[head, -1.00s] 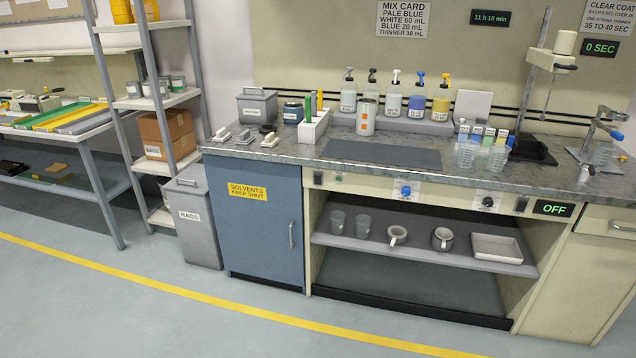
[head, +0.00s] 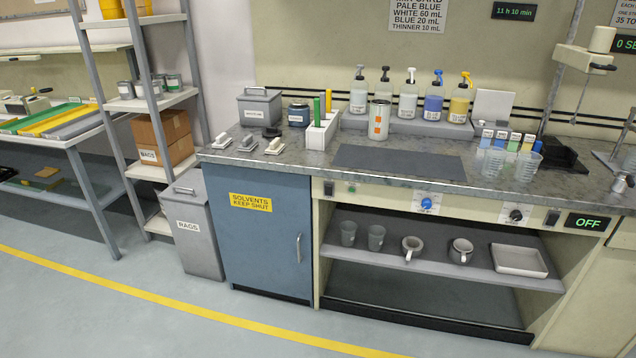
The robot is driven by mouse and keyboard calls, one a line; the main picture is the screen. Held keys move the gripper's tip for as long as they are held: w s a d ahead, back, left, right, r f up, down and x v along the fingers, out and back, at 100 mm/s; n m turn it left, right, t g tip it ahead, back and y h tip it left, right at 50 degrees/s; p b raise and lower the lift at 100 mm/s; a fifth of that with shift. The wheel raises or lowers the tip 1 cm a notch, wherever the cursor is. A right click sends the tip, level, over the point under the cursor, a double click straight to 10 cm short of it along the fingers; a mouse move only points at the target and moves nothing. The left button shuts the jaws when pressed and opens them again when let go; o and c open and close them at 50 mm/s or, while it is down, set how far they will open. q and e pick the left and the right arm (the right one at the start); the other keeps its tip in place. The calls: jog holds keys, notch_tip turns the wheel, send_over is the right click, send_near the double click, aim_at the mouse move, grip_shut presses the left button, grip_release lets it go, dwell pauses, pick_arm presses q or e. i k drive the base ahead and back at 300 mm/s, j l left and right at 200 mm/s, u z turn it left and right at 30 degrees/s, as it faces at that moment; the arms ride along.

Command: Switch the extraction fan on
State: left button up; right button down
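The bench's front panel (head: 470,208) carries several controls. A dark rocker switch (head: 553,218) sits at its right end, beside a display (head: 588,222) that reads OFF in green. Another dark switch (head: 328,188) is at the left end, with a small green spot (head: 351,189) next to it. Between them are a blue knob (head: 426,203) and a black knob (head: 516,215) on white plates. The small plate labels are too small to read, so I cannot tell which control is the fan's. Neither of my grippers is in view.
The workbench top (head: 300,160) holds bottles, a can and cups. A blue solvents cabinet (head: 262,225) and grey rags bin (head: 190,232) stand at left. An open shelf (head: 380,250) below the panel holds cups, mugs and a tray. The floor before the bench is clear.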

aim_at(327, 188)
jog(key=i+j, duration=0.25)
jog(key=i, duration=0.25)
jog(key=i+j, duration=0.2)
jog(key=i, duration=0.25)
jog(key=i+j, duration=0.25)
jog(key=i, duration=0.25)
